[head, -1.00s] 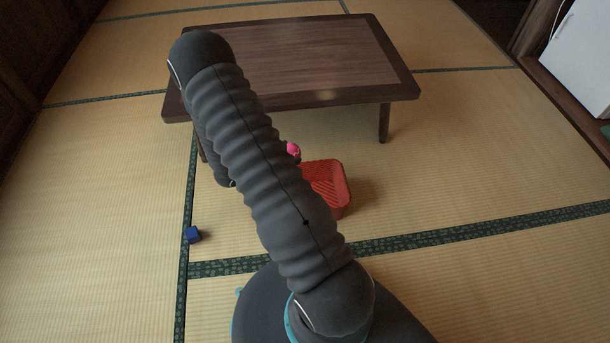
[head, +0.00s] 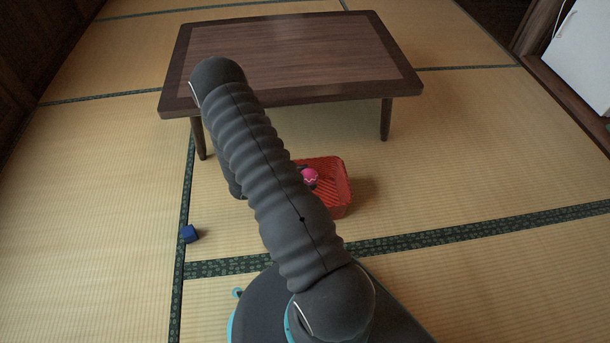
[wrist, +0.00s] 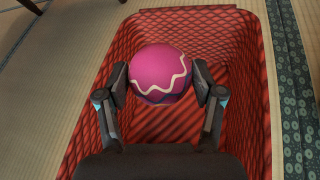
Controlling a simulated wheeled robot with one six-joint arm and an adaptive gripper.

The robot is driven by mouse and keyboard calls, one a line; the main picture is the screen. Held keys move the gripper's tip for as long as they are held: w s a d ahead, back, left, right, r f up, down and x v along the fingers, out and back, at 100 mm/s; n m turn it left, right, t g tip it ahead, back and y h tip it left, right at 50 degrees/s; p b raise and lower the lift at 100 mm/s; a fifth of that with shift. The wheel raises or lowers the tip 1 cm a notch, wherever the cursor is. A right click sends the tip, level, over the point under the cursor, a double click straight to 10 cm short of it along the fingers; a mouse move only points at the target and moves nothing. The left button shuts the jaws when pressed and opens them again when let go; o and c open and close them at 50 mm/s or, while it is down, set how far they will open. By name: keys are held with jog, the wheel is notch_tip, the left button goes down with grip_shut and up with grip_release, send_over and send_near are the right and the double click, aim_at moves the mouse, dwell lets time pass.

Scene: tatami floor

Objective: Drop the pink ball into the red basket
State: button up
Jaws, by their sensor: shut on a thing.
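The pink ball (wrist: 160,72) with a pale zigzag line is between the two fingers of my gripper (wrist: 161,88) in the wrist view. My gripper is shut on it. The ball also shows in the head view (head: 310,175), beside my arm. The red basket (wrist: 259,75) lies below the ball, and its walls surround the ball in the wrist view. In the head view the basket (head: 343,190) is partly hidden behind my arm. The ball appears over the basket's opening; I cannot tell its exact height above the bottom.
A low dark wooden table (head: 310,55) stands behind the basket. A white cabinet (head: 577,55) is at the right edge. The floor right of the basket is clear.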

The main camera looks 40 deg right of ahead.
jog(key=shift+f, duration=0.5)
jog(key=o, duration=1.1)
jog(key=v, duration=1.2)
